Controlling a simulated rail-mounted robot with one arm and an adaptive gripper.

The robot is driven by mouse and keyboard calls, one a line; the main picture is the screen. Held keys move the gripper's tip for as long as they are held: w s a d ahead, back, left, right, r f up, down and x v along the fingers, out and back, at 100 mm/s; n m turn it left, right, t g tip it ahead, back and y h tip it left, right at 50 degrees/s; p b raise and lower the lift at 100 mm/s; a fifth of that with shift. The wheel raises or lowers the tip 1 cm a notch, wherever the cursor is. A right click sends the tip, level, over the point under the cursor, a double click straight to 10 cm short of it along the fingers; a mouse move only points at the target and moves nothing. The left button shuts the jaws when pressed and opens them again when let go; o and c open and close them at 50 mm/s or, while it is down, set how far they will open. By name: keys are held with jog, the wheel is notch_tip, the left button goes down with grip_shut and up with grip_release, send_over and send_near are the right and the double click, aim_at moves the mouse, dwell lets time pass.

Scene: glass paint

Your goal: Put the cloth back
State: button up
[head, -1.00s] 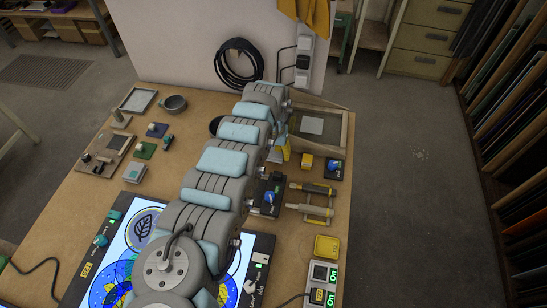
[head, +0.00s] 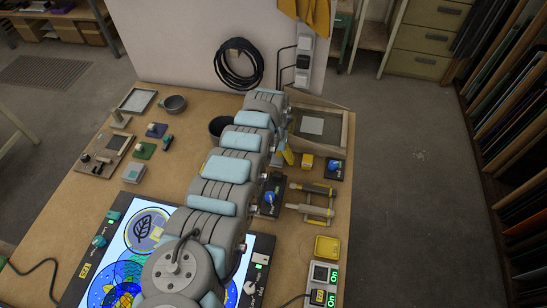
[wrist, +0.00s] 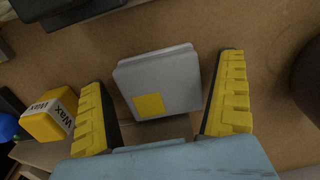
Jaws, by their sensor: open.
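A grey, flat, squarish piece with a yellow square on it (wrist: 178,82) lies between my fingers in the wrist view. It looks like a folded cloth, though its material is hard to tell. My gripper (wrist: 164,72) is open, with a yellow-padded finger on either side of the piece and a gap at each side. In the head view my gripper (head: 286,155) is low over the table behind my arm, and the arm largely hides the grey piece. A yellow cloth (head: 314,14) hangs at the top of the white board.
A yellow Wax box (wrist: 47,122) stands close by my gripper; it also shows in the head view (head: 306,162). A wooden tray (head: 345,133) with a pale square lies behind. A dark cup (head: 217,126) stands left of my arm. Yellow-handled tools (head: 318,211) lie to the right.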

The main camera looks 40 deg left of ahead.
aim_at(274, 156)
notch_tip(274, 156, up, 12)
jog(key=p, duration=0.1)
jog(key=shift+p, duration=0.35)
jog(key=shift+w+r, duration=0.1)
dwell(0.6)
